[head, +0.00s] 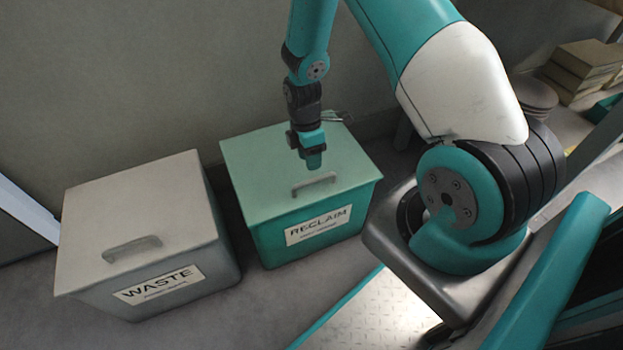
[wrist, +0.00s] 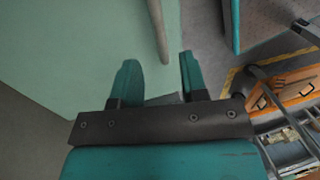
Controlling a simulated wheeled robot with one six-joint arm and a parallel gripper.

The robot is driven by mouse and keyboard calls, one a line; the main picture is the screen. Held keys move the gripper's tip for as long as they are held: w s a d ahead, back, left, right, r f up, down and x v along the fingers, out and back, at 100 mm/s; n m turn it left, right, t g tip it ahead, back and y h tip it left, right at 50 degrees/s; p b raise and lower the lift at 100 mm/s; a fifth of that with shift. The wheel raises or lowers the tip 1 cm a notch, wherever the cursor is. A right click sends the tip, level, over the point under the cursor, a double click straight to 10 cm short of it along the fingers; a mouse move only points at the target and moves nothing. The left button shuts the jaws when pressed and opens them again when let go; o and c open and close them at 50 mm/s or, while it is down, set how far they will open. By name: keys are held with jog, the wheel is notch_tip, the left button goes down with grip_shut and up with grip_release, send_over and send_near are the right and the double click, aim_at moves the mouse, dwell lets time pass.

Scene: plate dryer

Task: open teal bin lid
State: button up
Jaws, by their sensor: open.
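The teal bin (head: 310,238), labelled RECLAIM, stands on the floor with its lid (head: 255,165) lying flat and shut. A grey bar handle (head: 314,184) sits near the lid's front edge. My gripper (head: 314,163) is above the lid, just behind the handle in the head view, and points down. In the wrist view my gripper (wrist: 158,78) has its two teal fingers apart with nothing between them. The handle (wrist: 158,30) shows there ahead of the fingertips, over the pale green lid (wrist: 80,50). The gap between fingertips and lid is hard to judge.
A grey bin (head: 150,230) labelled WASTE, with its own handle, stands close to the left of the teal bin. A wall (head: 130,80) rises behind both. Boxes (head: 580,65) and stacked round plates (head: 533,92) are at the back right.

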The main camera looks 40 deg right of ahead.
aim_at(312, 175)
jog(key=f, duration=0.2)
jog(key=f+b, duration=0.1)
jog(key=f, duration=0.1)
jog(key=s+f, duration=0.1)
jog(key=f, duration=0.1)
jog(key=shift+a, duration=0.2)
grip_shut()
